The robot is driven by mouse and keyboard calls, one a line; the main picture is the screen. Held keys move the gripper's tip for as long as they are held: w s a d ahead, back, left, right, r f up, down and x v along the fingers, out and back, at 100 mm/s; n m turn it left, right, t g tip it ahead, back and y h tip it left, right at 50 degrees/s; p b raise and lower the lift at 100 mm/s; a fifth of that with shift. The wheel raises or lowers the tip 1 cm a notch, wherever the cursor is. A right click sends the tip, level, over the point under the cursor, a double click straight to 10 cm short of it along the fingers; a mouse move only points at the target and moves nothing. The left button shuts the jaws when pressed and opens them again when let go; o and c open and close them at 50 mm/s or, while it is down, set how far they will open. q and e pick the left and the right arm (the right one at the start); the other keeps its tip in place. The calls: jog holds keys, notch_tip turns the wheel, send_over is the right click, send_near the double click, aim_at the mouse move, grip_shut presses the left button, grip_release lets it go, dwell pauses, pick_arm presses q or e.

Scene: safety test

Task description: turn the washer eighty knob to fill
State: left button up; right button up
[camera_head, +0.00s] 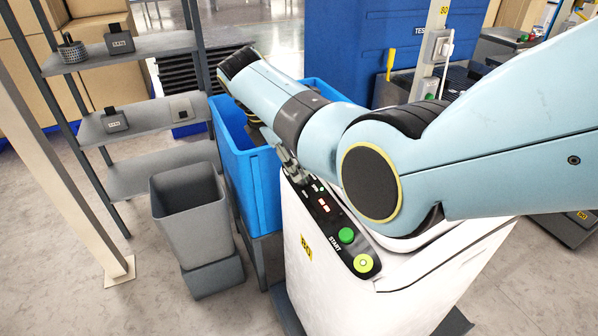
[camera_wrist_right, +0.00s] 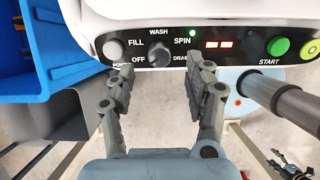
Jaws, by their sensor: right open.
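The washer (camera_head: 330,285) is a white machine labelled 80, with a black control panel on its top edge. In the right wrist view, the grey knob (camera_wrist_right: 159,54) sits on that panel among the words OFF, FILL, WASH, SPIN and DRAIN. I cannot tell surely which word its pointer faces. My right gripper (camera_wrist_right: 166,76) is open and empty, its two fingers apart just below the knob, not around it. In the head view, the right gripper (camera_head: 288,158) is at the panel's far end, and the knob there is hidden.
A power button (camera_wrist_right: 114,48) lies left of the knob; a green START button (camera_wrist_right: 278,46) and a yellow-green button (camera_head: 363,263) lie right. A blue bin (camera_head: 262,180) stands beside the washer. A grey bin (camera_head: 195,225) and shelves (camera_head: 140,121) stand left. Floor is free in front.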

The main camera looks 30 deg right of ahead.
jog(key=x, duration=0.4)
jog(key=shift+d+f, duration=0.15)
jog(key=shift+f, duration=0.2)
pick_arm(q)
jog(key=shift+w+f+t, duration=0.25)
jog(key=shift+w+t, duration=0.05)
jog(key=shift+w, duration=0.8)
jog(key=shift+s, duration=0.1)
pick_arm(e)
jog(key=shift+c, duration=0.4)
jog(key=c, duration=0.5)
grip_shut()
pick_arm(q)
jog(key=shift+s, duration=0.35)
